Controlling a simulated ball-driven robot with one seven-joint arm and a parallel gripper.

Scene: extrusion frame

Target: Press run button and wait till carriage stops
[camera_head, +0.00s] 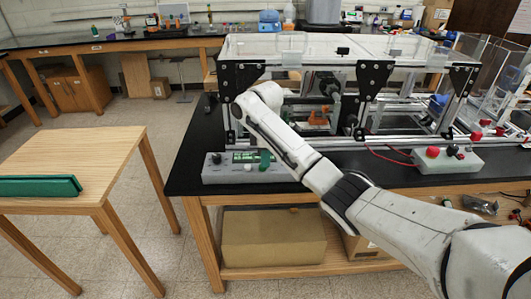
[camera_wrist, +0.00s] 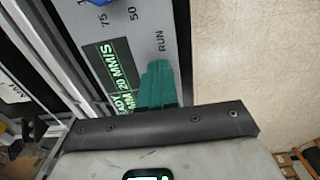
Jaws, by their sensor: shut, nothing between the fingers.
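The grey control box (camera_head: 222,177) stands at the black bench's front left corner, below the extrusion frame (camera_head: 290,60). In the wrist view its panel (camera_wrist: 150,20) shows the label RUN and a lit green display (camera_wrist: 108,62) with READY and 20 MM/S legible. My gripper (camera_head: 264,158) is shut and empty, its teal fingers over the box's right part. In the wrist view the fingertips (camera_wrist: 158,68) are beside the RUN label and no run button shows; contact cannot be told. An orange part (camera_head: 318,118) sits inside the frame; I cannot tell which part is the carriage.
A second grey box (camera_head: 447,160) with red and dark knobs stands to the right on the bench. A wooden table (camera_head: 75,150) with a green case (camera_head: 38,186) is at left. Floor between table and bench is free. A cardboard box (camera_head: 270,236) lies under the bench.

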